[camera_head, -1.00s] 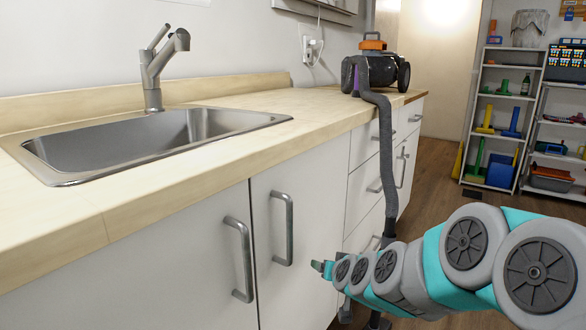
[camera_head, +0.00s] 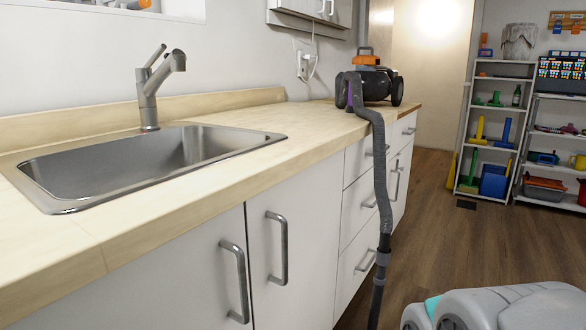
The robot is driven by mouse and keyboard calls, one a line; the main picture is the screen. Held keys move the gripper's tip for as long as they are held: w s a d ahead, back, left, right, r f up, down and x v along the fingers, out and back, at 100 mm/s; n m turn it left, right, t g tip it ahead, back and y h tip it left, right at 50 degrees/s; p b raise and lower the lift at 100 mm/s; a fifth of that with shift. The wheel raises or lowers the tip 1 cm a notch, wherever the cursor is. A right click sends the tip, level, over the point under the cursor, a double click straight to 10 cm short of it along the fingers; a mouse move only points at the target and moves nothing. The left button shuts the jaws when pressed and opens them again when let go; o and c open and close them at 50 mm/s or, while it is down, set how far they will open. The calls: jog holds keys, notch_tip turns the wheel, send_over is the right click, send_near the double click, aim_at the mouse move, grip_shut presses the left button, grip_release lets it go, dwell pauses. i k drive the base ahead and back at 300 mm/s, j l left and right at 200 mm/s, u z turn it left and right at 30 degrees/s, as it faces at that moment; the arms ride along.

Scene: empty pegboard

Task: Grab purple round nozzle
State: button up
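A vacuum cleaner (camera_head: 376,83), black with an orange top, stands at the far end of the counter. A purple part (camera_head: 350,92) shows at its left side, where the grey hose (camera_head: 381,165) begins; I cannot tell whether this is the round nozzle. The hose drops over the counter's front edge and hangs before the drawers, ending in a dark tube (camera_head: 377,298) that runs out of the picture at the bottom. My arm shows only at the lower right corner. My gripper is out of view.
A light wooden counter (camera_head: 180,190) with a steel sink (camera_head: 110,170) and faucet (camera_head: 150,90) fills the left. White cabinet doors with handles (camera_head: 278,248) are below. Shelves (camera_head: 491,130) with tools stand at the back right. The wooden floor (camera_head: 450,240) between is clear.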

aim_at(349, 108)
jog(key=i+l+u, duration=0.25)
jog(key=i+l, duration=0.25)
jog(key=i+l+u, duration=0.2)
jog(key=i+l, duration=0.25)
jog(key=l, duration=0.1)
